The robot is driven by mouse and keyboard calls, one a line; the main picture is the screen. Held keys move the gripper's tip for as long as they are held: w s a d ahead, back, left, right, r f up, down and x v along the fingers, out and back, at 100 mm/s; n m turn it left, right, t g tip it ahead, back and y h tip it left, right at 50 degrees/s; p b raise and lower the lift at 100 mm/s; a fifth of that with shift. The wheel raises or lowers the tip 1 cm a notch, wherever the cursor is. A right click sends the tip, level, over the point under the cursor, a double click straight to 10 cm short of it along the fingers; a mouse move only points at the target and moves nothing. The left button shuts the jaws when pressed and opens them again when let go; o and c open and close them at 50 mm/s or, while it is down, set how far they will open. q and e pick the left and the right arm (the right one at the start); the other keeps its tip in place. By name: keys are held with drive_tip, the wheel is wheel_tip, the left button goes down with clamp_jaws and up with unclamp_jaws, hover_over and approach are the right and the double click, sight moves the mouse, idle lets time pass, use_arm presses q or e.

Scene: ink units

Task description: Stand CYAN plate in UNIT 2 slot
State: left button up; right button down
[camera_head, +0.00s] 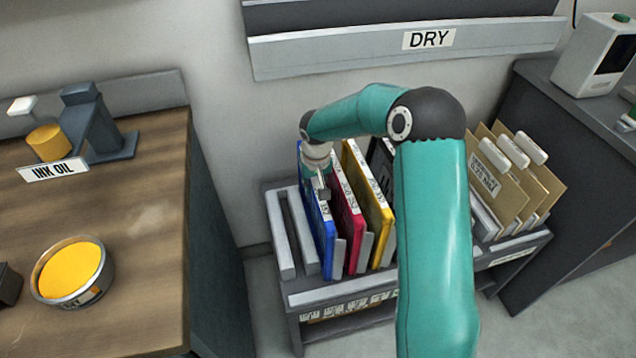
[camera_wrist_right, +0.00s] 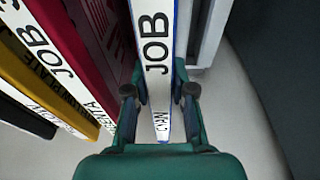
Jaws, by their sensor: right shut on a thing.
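The cyan plate (camera_head: 322,228) looks blue and stands upright at the left of a row of plates in the grey rack (camera_head: 330,290). My right gripper (camera_head: 322,190) reaches down over its upper edge and is shut on it. In the right wrist view the gripper's fingers (camera_wrist_right: 160,100) sit on both sides of the plate's white edge (camera_wrist_right: 154,45), which reads JOB. My left gripper is not in view. No slot marked UNIT 2 can be made out.
A red plate (camera_head: 344,215) and a yellow plate (camera_head: 368,200) stand close to its right, then a dark plate (camera_head: 382,165). Left of it are empty rack dividers (camera_head: 279,235). Card folders (camera_head: 500,190) stand at right. A wooden-topped bench (camera_head: 130,230) is at left.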

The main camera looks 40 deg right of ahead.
drive_tip(key=shift+f, duration=0.15)
drive_tip(key=c, duration=0.9)
unclamp_jaws()
drive_tip(key=v, duration=1.2)
drive_tip(key=p+v, duration=0.2)
drive_tip(key=v, duration=0.1)
drive_tip(key=p+v, duration=0.2)
drive_tip(key=shift+w+d, duration=0.35)
drive_tip(key=shift+w, duration=0.05)
